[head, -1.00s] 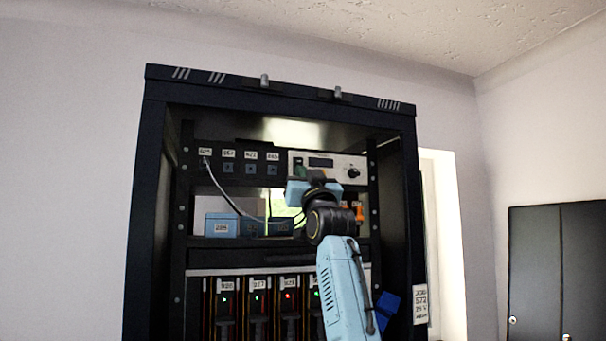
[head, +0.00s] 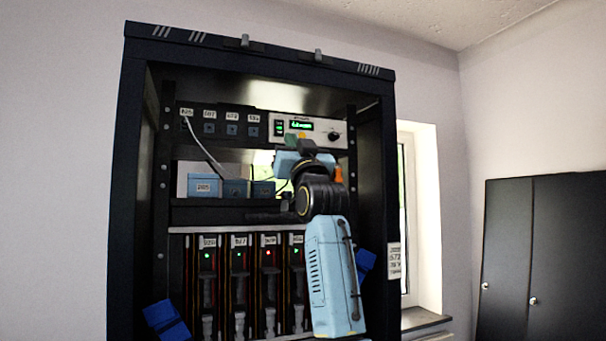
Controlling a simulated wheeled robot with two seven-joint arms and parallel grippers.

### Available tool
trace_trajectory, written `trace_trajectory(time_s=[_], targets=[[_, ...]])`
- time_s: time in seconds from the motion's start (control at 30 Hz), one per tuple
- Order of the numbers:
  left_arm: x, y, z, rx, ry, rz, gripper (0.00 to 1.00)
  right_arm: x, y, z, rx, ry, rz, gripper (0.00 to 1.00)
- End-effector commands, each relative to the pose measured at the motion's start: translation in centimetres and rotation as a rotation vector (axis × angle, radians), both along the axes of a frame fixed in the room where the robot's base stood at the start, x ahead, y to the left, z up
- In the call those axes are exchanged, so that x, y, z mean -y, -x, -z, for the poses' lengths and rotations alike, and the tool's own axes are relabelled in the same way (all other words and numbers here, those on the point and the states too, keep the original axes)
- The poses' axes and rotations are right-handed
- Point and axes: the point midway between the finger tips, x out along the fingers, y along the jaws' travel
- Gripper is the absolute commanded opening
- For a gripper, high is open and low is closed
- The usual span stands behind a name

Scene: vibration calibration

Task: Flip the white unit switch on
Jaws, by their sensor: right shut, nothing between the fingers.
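The white unit (head: 312,128) is mounted at the upper right of the dark rack. Its small display (head: 301,125) is lit with green characters. Its switch (head: 279,128), at the left end of the panel, shows a green glow. A black knob (head: 334,136) is at the right end. My right gripper (head: 299,145) is shut and empty, just below the unit's panel and a little right of the switch, apart from the switch in the picture. It hides part of the panel's lower edge. My left gripper is not in view.
Left of the unit is a dark panel (head: 220,129) with labelled sockets and a pale cable. Below, a shelf holds blue boxes (head: 204,186) and an orange item (head: 338,175). Lower slots carry green and red lights. Blue blocks (head: 166,320) show at the rack's sides.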

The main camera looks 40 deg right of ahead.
Motion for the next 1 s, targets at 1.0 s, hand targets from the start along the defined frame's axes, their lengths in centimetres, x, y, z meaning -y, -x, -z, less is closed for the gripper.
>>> trace_trajectory(time_s=[1.0], targets=[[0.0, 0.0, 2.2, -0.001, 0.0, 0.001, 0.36, -1.1, 4.0, 5.4, -0.002, -0.001, 0.0, 0.0]])
